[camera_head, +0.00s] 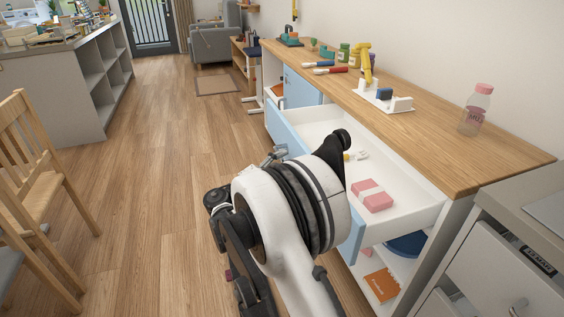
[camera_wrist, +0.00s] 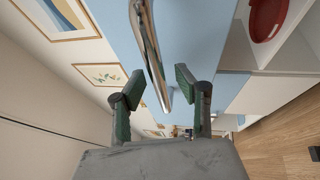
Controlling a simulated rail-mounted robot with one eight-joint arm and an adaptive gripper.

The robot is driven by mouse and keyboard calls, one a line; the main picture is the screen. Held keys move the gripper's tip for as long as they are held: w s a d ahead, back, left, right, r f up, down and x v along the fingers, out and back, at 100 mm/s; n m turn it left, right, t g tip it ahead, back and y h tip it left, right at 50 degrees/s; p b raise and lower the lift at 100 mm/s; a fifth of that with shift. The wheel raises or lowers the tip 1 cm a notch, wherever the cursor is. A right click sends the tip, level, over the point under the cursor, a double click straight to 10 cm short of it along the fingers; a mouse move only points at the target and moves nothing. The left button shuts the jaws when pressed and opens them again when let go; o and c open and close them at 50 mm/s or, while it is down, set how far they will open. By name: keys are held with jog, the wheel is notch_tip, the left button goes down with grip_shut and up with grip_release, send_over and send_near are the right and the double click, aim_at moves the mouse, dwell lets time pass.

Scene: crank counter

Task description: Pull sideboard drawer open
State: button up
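The wood-topped sideboard (camera_head: 440,130) has a wide white drawer with a light blue front (camera_head: 284,127), and this drawer stands well out from the body. Inside it lie a pink box (camera_head: 378,202) with a pale band and a small white and yellow item (camera_head: 356,155). In the wrist view a shiny metal bar handle (camera_wrist: 151,50) runs along the blue front (camera_wrist: 205,42). My gripper (camera_wrist: 160,82) is open, its two green fingers apart on either side of the handle's end. Contact cannot be told. In the head view my arm hides part of the drawer front and most of the gripper.
A bottle with a pink cap (camera_head: 476,110), a yellow device (camera_head: 366,65) and other small items stand on the sideboard top. A grey cabinet (camera_head: 495,270) is at the right. Wooden chairs (camera_head: 40,170) stand at the left. The wood floor (camera_head: 150,200) between is clear.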

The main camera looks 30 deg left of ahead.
jog(key=v, duration=1.2)
jog(key=shift+d, duration=0.1)
